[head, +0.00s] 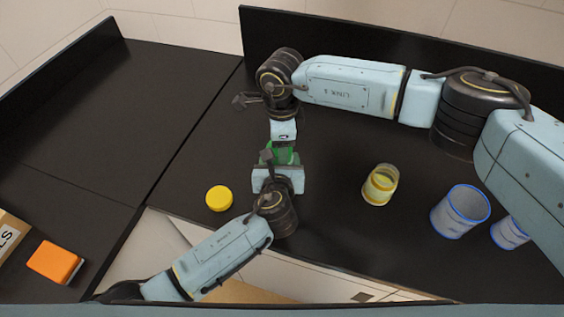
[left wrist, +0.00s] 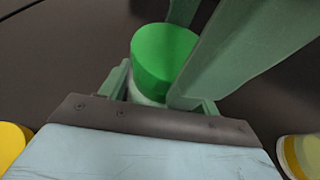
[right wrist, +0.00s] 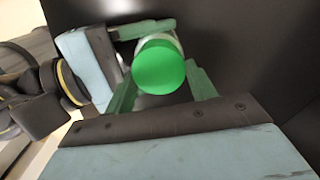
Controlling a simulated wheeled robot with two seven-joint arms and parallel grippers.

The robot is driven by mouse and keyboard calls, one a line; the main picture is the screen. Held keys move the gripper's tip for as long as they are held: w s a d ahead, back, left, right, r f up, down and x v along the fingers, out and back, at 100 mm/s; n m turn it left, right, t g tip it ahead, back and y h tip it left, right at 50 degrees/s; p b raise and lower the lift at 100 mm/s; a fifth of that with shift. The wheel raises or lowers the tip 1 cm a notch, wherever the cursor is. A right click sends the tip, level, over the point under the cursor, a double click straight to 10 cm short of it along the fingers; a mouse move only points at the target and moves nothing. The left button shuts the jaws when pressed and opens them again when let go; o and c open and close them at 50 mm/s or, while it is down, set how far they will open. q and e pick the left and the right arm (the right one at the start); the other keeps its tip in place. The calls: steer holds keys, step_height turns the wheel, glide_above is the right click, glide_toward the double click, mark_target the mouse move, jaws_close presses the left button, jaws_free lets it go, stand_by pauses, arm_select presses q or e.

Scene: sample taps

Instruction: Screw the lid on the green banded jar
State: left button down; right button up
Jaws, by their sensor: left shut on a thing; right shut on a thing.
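The green lid (head: 283,153) is between my two grippers in the head view, mostly covered by them. In the left wrist view the green lid (left wrist: 163,58) sits on top of the pale jar (left wrist: 145,98), whose body shows just below it; its band is hidden. My left gripper (head: 279,164) is shut on the jar from the near side. My right gripper (head: 283,141) comes from the far side and is shut around the lid. The lid also shows in the right wrist view (right wrist: 159,67). Whether it is threaded tight cannot be seen.
A yellow lid (head: 219,198) lies left of my left gripper. A yellow banded jar (head: 380,187) stands open to the right, with blue-rimmed containers (head: 458,212) beyond it. An orange block (head: 55,262) and a cardboard box (head: 10,236) are at the lower left.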

arm_select(q)
steer(key=shift+s+d+r, duration=0.2)
steer(key=shift+d, duration=0.4)
arm_select(e)
steer(key=m, duration=0.1)
steer(key=a+m, duration=0.1)
steer(key=m, duration=0.1)
steer(key=shift+r+m, duration=0.1)
steer(key=shift+m, duration=0.2)
steer(key=o, duration=0.8)
steer(key=shift+c, duration=0.2)
arm_select(q)
steer(key=shift+a, duration=0.1)
arm_select(e)
steer(key=shift+o, duration=1.3)
steer(key=shift+d, duration=0.1)
arm_select(q)
steer(key=shift+w+a, duration=0.1)
steer(key=shift+a, duration=0.1)
arm_select(e)
steer(key=shift+o, duration=0.2)
steer(key=shift+d, duration=0.15)
arm_select(q)
steer(key=shift+w+a+f, duration=0.1)
steer(key=shift+a, duration=0.05)
arm_select(e)
steer(key=shift+s+d, duration=0.1)
